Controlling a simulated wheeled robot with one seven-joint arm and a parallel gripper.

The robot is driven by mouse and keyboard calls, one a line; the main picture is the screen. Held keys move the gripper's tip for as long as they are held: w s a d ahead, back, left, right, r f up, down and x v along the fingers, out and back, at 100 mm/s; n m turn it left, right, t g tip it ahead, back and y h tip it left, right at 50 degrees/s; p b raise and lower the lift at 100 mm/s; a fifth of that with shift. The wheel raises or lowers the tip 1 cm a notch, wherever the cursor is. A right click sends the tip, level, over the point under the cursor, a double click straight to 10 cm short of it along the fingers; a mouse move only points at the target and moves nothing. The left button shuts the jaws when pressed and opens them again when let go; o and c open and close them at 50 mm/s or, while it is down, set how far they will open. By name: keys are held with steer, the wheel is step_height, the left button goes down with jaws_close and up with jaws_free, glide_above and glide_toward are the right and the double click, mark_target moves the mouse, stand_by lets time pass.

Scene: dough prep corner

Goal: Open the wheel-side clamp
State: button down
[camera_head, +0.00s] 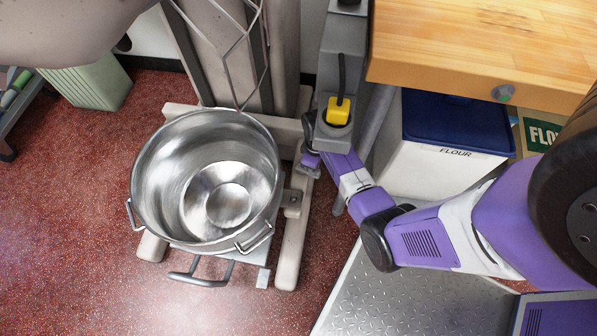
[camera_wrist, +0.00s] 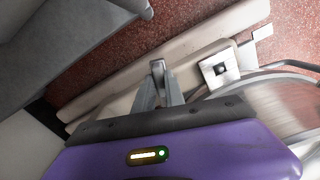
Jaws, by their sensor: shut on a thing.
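The big steel mixing bowl (camera_head: 205,235) sits in the mixer's cradle, with loop handles on its rim. On its right side, a small metal clamp bracket (camera_head: 291,197) stands on the pale frame. In the wrist view the bracket (camera_wrist: 220,68) is a light square plate with a dark bolt. My gripper (camera_head: 308,168) is at the mixer frame's right arm, just behind the bracket. In the wrist view my gripper (camera_wrist: 160,88) has its fingers close together around a small grey metal piece, seemingly the clamp lever; the fingers hide most of it. I cannot tell how far the clamp is turned.
A grey post with a yellow block (camera_head: 338,110) rises close behind my gripper. A wooden table (camera_head: 480,40) and a white flour bin with a blue lid (camera_head: 455,120) stand right. A green bin (camera_head: 90,85) stands left. Red floor (camera_head: 80,200) is clear at lower left.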

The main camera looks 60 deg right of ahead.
steer(key=shift+d, duration=0.15)
steer(key=n, duration=0.1)
steer(key=d+n, duration=0.1)
steer(key=shift+w+n, duration=0.1)
steer(key=shift+n, duration=0.3)
steer(key=c, duration=1.4)
jaws_free()
